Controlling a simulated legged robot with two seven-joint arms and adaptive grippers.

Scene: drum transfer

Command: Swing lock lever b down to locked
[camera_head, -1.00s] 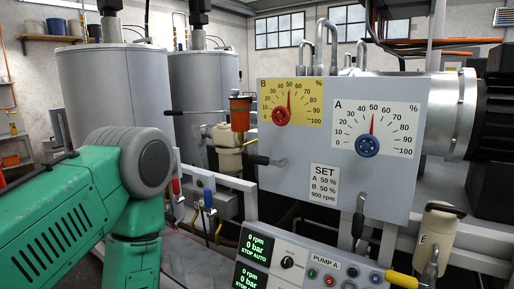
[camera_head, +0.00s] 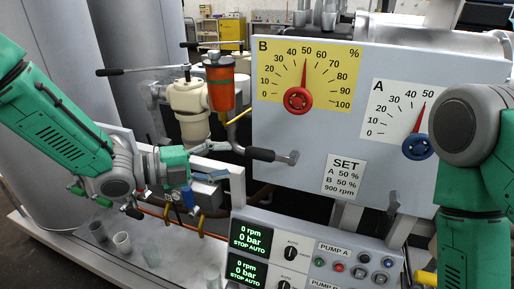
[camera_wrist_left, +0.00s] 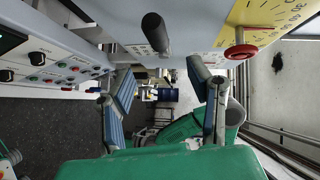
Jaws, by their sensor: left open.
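Lock lever b (camera_head: 262,155) sits at the lower left of the grey panel (camera_head: 300,135), under the yellow B dial. Its black handle points left from a metal pivot and lies nearly level. In the left wrist view the black handle (camera_wrist_left: 155,32) shows beyond the fingertips. My left gripper (camera_head: 217,162) is open and empty, just left of the handle and apart from it. Its two fingers stand wide apart in the left wrist view (camera_wrist_left: 162,70). My right arm shows at the right, but its gripper is out of view.
The yellow B dial (camera_head: 325,84) has a red knob (camera_head: 298,100). A second lever (camera_head: 393,202) hangs down under the A dial. The control box (camera_head: 310,252) stands below the panel. An orange cylinder (camera_head: 220,88) and cream pump body (camera_head: 188,110) stand behind my left gripper.

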